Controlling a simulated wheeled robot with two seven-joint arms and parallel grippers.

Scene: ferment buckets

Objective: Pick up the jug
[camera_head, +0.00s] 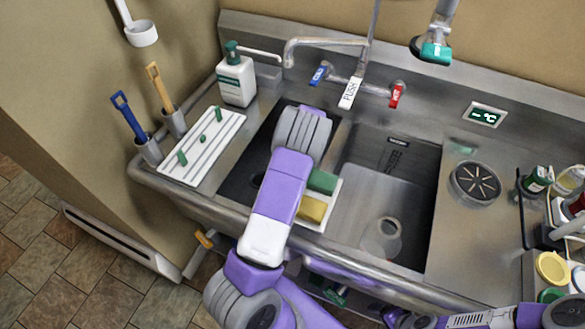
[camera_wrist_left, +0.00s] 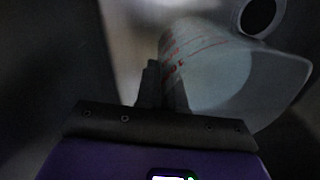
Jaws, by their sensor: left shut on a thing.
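The jug (camera_wrist_left: 215,75) shows in the left wrist view as a pale, translucent vessel with red markings and a wide, flared end toward the right. My left gripper (camera_wrist_left: 158,75) is shut on the jug, with its dark fingers at the jug's left part. Which part of the jug they grip is too dark to tell. In the head view my left arm reaches over the left sink basin (camera_head: 240,172). There the arm hides the gripper and the jug. My right gripper is out of view; only part of my right arm shows at the lower right.
A caddy (camera_head: 325,212) with green and yellow sponges sits on the divider, close to my left arm. The faucet (camera_head: 325,42) and soap bottle (camera_head: 237,78) stand behind.

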